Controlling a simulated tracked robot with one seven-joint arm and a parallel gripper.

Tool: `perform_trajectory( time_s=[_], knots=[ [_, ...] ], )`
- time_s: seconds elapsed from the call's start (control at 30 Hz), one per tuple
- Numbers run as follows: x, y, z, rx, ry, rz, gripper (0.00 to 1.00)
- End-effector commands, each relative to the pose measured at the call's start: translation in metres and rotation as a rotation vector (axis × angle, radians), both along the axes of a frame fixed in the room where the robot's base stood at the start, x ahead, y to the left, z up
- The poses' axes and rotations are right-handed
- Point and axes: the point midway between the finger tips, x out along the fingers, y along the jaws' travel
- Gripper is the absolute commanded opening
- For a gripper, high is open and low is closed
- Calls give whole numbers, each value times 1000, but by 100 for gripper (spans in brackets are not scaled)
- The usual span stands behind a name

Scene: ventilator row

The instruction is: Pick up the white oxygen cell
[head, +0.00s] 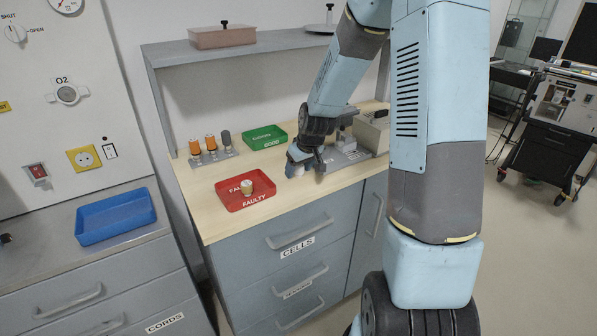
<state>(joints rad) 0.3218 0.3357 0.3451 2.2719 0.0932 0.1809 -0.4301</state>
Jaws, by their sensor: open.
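My gripper (306,168) is open, pointing down low over the wooden worktop, right of the red tray. A small pale patch shows at its left finger; I cannot tell whether it is a white cell or part of the gripper. A small cell with a whitish, tan-sided body (247,187) sits in the red FAULTY tray (262,203), apart from my gripper. Two orange-topped cells (211,145) and a dark grey-topped cell (226,140) stand upright in a grey rack (213,158) at the back left. No other clearly white cell shows.
A green GOOD tray (264,137) lies behind my gripper. A grey fixture (345,157) and a beige box (372,132) stand to its right. A shelf (255,44) runs above. A blue tray (116,216) is on the left counter. Worktop between red tray and gripper is clear.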

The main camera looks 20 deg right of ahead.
Motion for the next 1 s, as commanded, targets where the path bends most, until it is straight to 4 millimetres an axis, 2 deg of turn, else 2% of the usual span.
perform_trajectory(
  time_s=[0.07, 0.67, 1.0],
  knots=[
    [0, 0, 0, 0, 0, 0, 60],
    [0, 0, 0, 0, 0, 0, 3],
    [0, 0, 6, -1, -1, 0, 3]
  ],
)
